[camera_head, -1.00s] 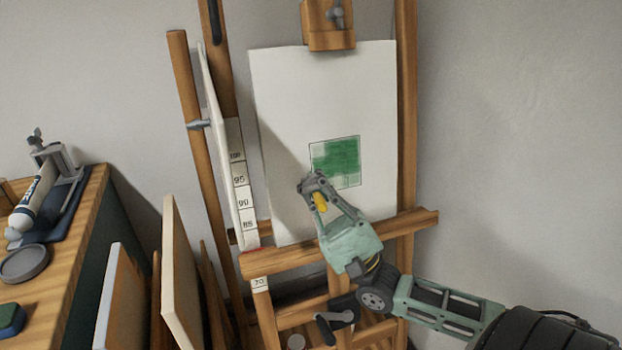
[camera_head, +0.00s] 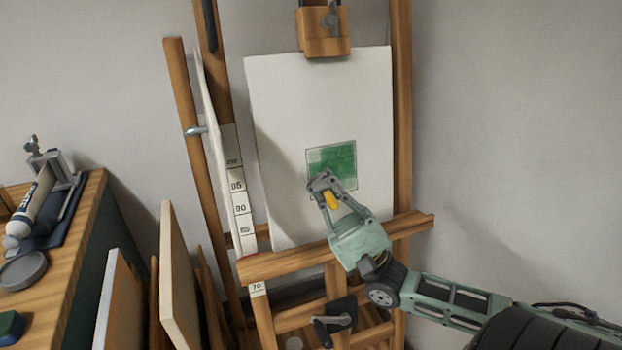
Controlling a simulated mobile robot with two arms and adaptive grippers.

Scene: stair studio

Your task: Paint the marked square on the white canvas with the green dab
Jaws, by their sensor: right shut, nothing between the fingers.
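The white canvas (camera_head: 285,110) stands upright on a wooden easel (camera_head: 400,110), held by a clamp at its top. The marked square (camera_head: 313,155) is a thin dark outline on its lower right half. Green paint (camera_head: 341,159) fills much of the square, with paler areas along its left and upper edges. My right gripper (camera_head: 322,182) is shut in front of the square's lower left corner and hides that part. A yellow piece shows at its fingers. I cannot tell whether the fingertips touch the canvas. The green dab cannot be made out separately. My left gripper is not in view.
A wooden workbench (camera_head: 70,260) at the left holds a paint tube (camera_head: 32,212), a round grey lid (camera_head: 22,270) and a dark green block (camera_head: 10,327). Boards (camera_head: 178,285) lean between bench and easel. The wall right of the easel is clear.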

